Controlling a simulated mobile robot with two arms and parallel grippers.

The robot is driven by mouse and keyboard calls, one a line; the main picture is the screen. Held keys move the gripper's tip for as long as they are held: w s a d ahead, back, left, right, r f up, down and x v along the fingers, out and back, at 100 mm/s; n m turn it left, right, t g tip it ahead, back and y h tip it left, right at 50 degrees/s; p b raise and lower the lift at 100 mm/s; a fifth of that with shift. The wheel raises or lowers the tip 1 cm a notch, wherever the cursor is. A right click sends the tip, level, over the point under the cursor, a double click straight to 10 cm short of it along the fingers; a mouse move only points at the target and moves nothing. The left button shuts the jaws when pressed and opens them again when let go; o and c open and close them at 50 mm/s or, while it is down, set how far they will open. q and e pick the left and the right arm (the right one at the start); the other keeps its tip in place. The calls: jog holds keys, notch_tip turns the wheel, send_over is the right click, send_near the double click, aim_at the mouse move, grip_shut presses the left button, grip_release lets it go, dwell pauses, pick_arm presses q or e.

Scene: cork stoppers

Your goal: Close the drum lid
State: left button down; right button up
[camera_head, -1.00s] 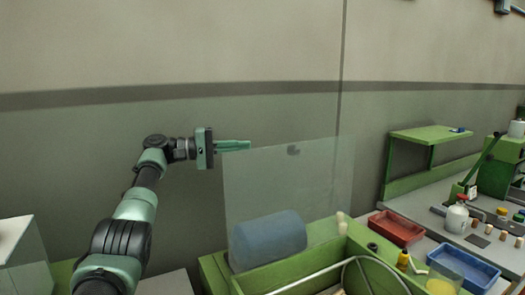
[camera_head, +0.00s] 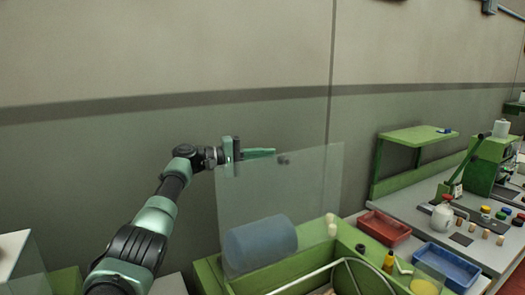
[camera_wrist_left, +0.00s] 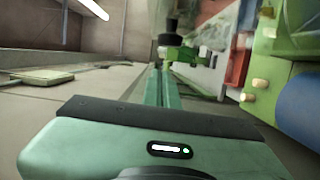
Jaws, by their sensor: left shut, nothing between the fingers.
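The drum lid is a clear see-through panel (camera_head: 305,190) standing raised above the green drum housing (camera_head: 213,272) in the head view. A small dark knob (camera_head: 283,160) sits near its upper part. A blue cylinder (camera_head: 262,246) shows at the panel's lower part. My left gripper (camera_head: 272,152) is shut and empty, pointing right, with its tips close to the knob in the picture; I cannot tell whether they touch. Its shut fingers also show in the left wrist view (camera_wrist_left: 160,86). My right gripper is not in view.
A red tray (camera_head: 384,228) and a blue tray (camera_head: 446,266) lie on the bench to the right. A white kettle-like pot (camera_head: 441,218), several corks and a green press (camera_head: 488,165) stand beyond. A green shelf (camera_head: 418,141) is at the wall.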

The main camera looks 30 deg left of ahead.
pick_arm(q)
jog(key=shift+s+d+p, duration=0.3)
jog(key=shift+s+d, duration=0.05)
jog(key=shift+d, duration=0.2)
jog(key=shift+s+d+p, duration=0.25)
jog(key=shift+s+d, duration=0.1)
jog(key=shift+d, duration=0.2)
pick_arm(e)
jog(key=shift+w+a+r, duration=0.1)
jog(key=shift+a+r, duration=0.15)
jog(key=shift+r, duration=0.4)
pick_arm(q)
jog(key=shift+d, duration=0.1)
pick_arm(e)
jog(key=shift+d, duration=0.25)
